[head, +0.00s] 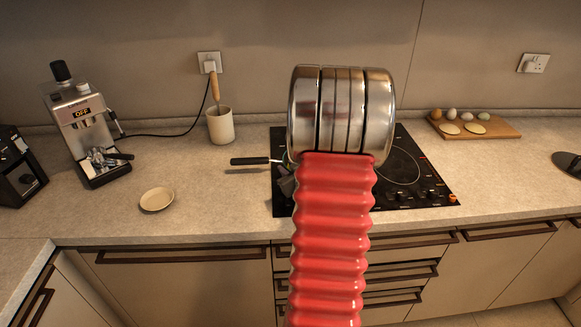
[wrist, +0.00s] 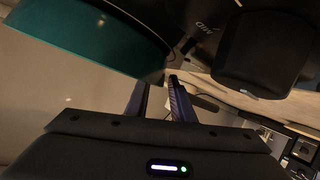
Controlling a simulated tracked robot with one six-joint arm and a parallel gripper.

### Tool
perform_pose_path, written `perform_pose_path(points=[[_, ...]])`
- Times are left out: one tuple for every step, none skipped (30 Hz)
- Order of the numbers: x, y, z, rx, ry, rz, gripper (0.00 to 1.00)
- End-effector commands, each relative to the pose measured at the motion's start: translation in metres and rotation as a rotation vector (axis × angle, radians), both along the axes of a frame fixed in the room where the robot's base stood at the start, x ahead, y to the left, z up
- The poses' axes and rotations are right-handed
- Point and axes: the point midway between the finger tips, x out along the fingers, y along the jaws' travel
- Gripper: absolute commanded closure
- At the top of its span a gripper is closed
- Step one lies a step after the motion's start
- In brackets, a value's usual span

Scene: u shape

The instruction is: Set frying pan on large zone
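The frying pan shows in the head view only as its dark handle (head: 250,161), which points left past the left edge of the black hob (head: 282,200). The pan's body is hidden behind my red and chrome arm. A small grey part of my gripper (head: 287,182) shows beside the arm, just below the handle. In the wrist view the two dark fingers of my gripper (wrist: 158,98) stand close together. Whether they grip the handle is unclear. A dark green curved surface (wrist: 85,40) fills the upper left, perhaps the pan. The hob's cooking zone (head: 400,165) shows partly right of my arm.
A utensil pot (head: 221,127), a small dish (head: 157,199) and a coffee machine (head: 85,130) stand to the left. A board with eggs (head: 505,130) lies at the right. The counter between dish and hob is clear. A black rounded block (wrist: 262,55) shows in the wrist view.

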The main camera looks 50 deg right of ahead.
Motion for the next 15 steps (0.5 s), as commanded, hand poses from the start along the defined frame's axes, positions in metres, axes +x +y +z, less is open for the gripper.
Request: perform_pose_path(points=[[0.000, 0.000, 0.001, -0.001, 0.000, 0.000, 0.78], [-0.001, 0.001, 0.002, 0.000, 0.000, 0.000, 0.78], [-0.003, 0.002, 0.002, 0.000, 0.000, 0.000, 0.78], [-0.005, 0.003, 0.003, 0.000, 0.000, -0.001, 0.78], [-0.007, 0.004, 0.004, 0.000, 0.000, -0.001, 0.78], [-0.010, 0.005, 0.006, -0.001, -0.001, -0.002, 0.78], [-0.012, 0.007, 0.008, -0.002, -0.001, -0.002, 0.78], [-0.015, 0.008, 0.009, -0.001, -0.001, -0.003, 0.78], [-0.019, 0.011, 0.010, -0.001, -0.001, -0.002, 0.78], [-0.022, 0.013, 0.012, -0.001, -0.001, -0.002, 0.78], [-0.025, 0.015, 0.014, -0.002, -0.002, -0.001, 0.78], [-0.030, 0.018, 0.016, -0.001, -0.001, -0.002, 0.78], [-0.033, 0.020, 0.018, -0.001, -0.002, -0.003, 0.78], [-0.036, 0.022, 0.019, -0.002, -0.002, -0.002, 0.78], [-0.041, 0.025, 0.020, -0.001, -0.001, -0.002, 0.78]])
